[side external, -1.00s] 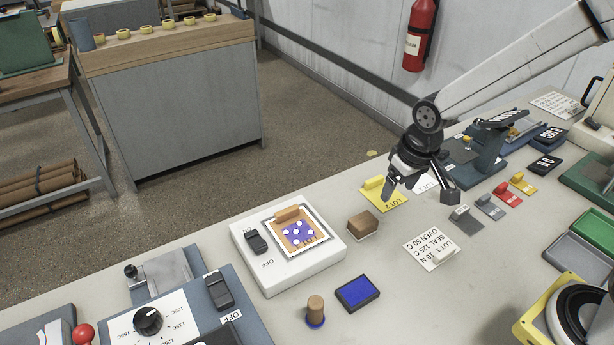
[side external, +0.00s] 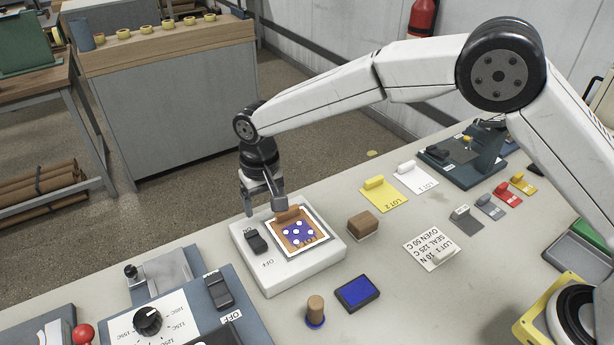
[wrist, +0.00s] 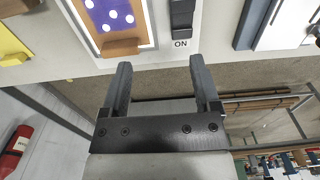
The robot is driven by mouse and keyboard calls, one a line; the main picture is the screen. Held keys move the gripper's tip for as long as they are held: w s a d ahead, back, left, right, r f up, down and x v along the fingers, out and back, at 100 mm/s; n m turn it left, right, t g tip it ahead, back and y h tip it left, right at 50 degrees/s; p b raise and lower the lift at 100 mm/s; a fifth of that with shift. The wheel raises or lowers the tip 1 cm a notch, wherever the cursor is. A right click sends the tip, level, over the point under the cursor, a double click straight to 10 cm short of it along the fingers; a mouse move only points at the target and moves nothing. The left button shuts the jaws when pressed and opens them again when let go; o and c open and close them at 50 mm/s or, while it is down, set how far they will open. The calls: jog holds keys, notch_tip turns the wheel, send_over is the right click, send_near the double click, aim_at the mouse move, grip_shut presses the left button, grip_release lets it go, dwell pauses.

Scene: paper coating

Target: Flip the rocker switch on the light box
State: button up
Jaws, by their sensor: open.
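The light box (side external: 282,277) is a white slab on the bench with a framed brown and purple card (side external: 298,236) with white dots lying on it. Its black rocker switch (side external: 256,241) sits at the left of the card, between the ON and OFF labels. In the wrist view the rocker switch (wrist: 182,18) is at the top, with ON below it. My gripper (side external: 263,212) is open and empty, above the box's far edge near the ON end.
A brown block (side external: 363,226), a blue ink pad (side external: 357,293) and a wooden-handled stamp (side external: 316,310) stand right of and in front of the box. A dial panel (side external: 160,322) with another OFF-labelled switch is at the left. The far bench edge lies under my gripper.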

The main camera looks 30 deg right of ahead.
aim_at(254, 238)
jog(key=shift+a+f, duration=0.2)
jog(key=shift+a, duration=0.6)
jog(key=shift+a+f, duration=0.2)
jog(key=shift+a, duration=0.55)
jog(key=shift+f, duration=3.9)
grip_shut()
